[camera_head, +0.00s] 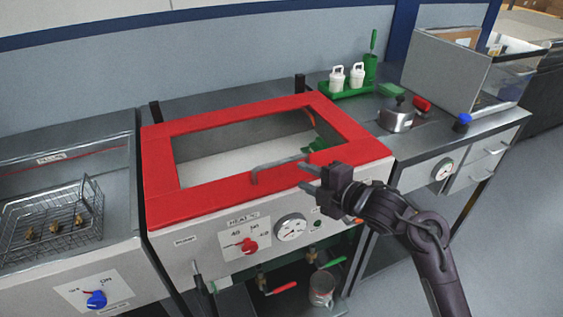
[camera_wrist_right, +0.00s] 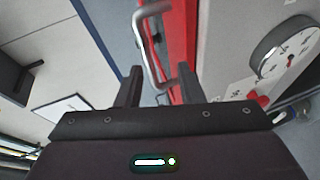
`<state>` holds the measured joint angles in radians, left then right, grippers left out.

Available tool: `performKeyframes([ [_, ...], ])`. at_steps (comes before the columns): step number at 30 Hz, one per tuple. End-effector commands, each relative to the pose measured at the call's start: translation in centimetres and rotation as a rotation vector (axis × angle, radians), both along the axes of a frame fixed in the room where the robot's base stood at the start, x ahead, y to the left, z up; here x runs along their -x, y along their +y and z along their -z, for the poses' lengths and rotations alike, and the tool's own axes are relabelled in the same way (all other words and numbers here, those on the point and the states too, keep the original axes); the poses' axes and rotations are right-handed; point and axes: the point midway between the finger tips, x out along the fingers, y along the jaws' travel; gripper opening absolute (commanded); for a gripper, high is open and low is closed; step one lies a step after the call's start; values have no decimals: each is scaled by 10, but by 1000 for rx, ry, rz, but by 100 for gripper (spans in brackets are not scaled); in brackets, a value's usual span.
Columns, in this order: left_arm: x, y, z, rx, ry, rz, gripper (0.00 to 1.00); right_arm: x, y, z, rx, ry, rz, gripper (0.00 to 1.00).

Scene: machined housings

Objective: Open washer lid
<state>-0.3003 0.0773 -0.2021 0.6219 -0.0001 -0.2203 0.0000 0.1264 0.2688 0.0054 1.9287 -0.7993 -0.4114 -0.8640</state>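The washer lid (camera_head: 172,208) is a red frame around a clear window, lying flat and closed on the washer. Its grey bar handle (camera_head: 278,166) stands at the front edge. My right gripper (camera_head: 308,178) is just right of the handle, at the lid's front edge. In the right wrist view the handle (camera_wrist_right: 150,50) shows beyond and between the two spread fingers of my right gripper (camera_wrist_right: 158,80). The fingers are open and appear empty. Red lid edge (camera_wrist_right: 182,45) shows beside the handle. My left gripper is not in view.
The washer front has a red knob (camera_head: 247,245) and a round gauge (camera_head: 291,227). A wire basket (camera_head: 50,225) sits in the left basin.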

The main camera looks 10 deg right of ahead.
Motion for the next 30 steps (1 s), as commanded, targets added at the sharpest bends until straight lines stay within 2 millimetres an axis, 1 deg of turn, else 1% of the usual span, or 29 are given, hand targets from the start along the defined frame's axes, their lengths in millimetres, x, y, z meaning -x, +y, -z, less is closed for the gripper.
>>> performKeyframes([
  [1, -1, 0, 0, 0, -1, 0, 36, -3, 2, -7, 13, -37, -35, 34],
  [3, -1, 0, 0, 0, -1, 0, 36, -5, 5, -12, 22, -69, -66, 34],
  [6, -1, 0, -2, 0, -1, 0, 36, -11, 11, -14, 25, -85, -82, 34],
  [15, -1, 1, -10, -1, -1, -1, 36, -45, 42, -6, 23, -83, -81, 34],
  [18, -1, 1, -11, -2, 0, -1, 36, -55, 49, -3, 24, -83, -79, 34],
  [23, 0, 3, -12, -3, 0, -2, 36, -61, 55, -1, 26, -83, -79, 34],
  [30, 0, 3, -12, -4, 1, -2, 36, -62, 55, 0, 27, -82, -79, 34],
])
